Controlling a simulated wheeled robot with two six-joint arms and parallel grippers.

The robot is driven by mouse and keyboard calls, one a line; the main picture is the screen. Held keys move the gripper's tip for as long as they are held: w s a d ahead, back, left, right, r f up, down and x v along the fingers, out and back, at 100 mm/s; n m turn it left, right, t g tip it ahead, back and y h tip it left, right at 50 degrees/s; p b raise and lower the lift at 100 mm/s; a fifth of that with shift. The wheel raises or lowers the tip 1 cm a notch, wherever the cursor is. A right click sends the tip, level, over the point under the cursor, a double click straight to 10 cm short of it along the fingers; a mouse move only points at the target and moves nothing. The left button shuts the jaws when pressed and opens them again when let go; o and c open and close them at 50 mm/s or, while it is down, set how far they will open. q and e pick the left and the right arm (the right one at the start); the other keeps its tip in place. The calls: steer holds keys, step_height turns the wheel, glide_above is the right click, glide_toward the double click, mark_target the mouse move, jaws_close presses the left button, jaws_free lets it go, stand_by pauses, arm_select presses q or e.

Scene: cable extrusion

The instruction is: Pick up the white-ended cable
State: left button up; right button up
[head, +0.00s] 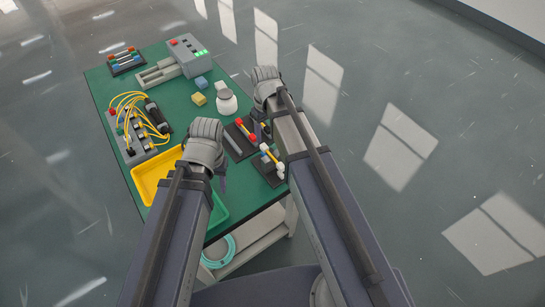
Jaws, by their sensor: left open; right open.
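The white-ended cable (271,157) has a short yellow middle and white ends. It lies on a small black stand (268,174) near the right edge of the green table, partly hidden by my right arm. A red-ended cable (245,130) rests on a similar black stand just beyond it. My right gripper (261,130) hangs close to the red-ended cable, mostly hidden behind its own wrist; it is open. My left gripper (222,183) is left of the white-ended cable, over the trays, open and mostly hidden by its wrist. Neither gripper visibly holds anything.
A yellow tray (145,173) and a green tray (219,212) lie at the near side. A block with yellow cables (138,146) is at left. A white bottle (226,103), a yellow cube (198,99), a blue cube (201,82) and a grey machine (190,58) stand farther back.

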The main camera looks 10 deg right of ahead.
mark_target(266, 147)
arm_select(q)
steer(key=shift+f+b, duration=3.65)
steer(key=shift+f, duration=0.2)
arm_select(e)
steer(key=shift+w+a+f, duration=0.1)
steer(key=shift+f, duration=1.85)
steer(key=shift+w+a+f, duration=0.1)
steer(key=shift+f, duration=1.8)
arm_select(q)
steer(key=shift+r, duration=0.1)
arm_select(e)
steer(key=shift+r, duration=0.1)
jaws_close()
